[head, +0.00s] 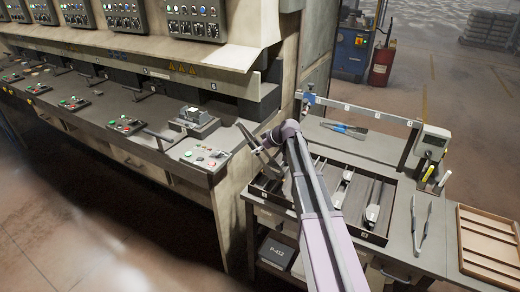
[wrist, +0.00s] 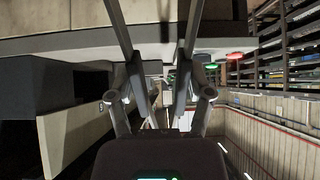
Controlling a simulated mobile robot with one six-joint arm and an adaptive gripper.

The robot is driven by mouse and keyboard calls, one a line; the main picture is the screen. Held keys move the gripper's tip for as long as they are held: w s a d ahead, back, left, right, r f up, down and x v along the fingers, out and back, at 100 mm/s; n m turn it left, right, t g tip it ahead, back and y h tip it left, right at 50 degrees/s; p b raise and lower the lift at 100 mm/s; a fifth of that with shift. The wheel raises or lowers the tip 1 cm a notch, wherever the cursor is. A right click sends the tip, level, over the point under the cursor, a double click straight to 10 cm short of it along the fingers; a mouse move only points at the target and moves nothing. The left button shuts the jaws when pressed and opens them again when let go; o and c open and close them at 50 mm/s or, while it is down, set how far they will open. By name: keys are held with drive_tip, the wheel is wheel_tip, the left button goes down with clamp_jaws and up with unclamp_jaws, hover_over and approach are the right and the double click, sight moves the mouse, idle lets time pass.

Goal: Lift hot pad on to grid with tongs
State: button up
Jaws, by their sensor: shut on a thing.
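My gripper (head: 268,150) is at the end of my arm, above the gap between the press and the bench. It is shut on a pair of long dark tongs (head: 246,134), whose two legs spread apart; the legs also show in the wrist view (wrist: 118,25). Nothing shows between their tips. A small block with a pale top (head: 197,114) sits on the press table, left of the tongs; I cannot tell if it is the hot pad. A wooden slatted grid (head: 462,240) lies at the far right of the bench.
The press (head: 180,75) with several control panels stands at left. The bench holds a numbered tray (head: 378,238) of tools, a second tongs-like tool (head: 420,225), a blue-handled scraper (head: 345,129) and a gauge (head: 432,142). A box (head: 277,252) sits below.

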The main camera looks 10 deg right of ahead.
drive_tip(key=shift+f+b, duration=0.55)
drive_tip(key=shift+f, duration=0.25)
drive_tip(key=o, duration=1)
wheel_tip(320, 180, up, 10)
drive_tip(key=p, duration=1)
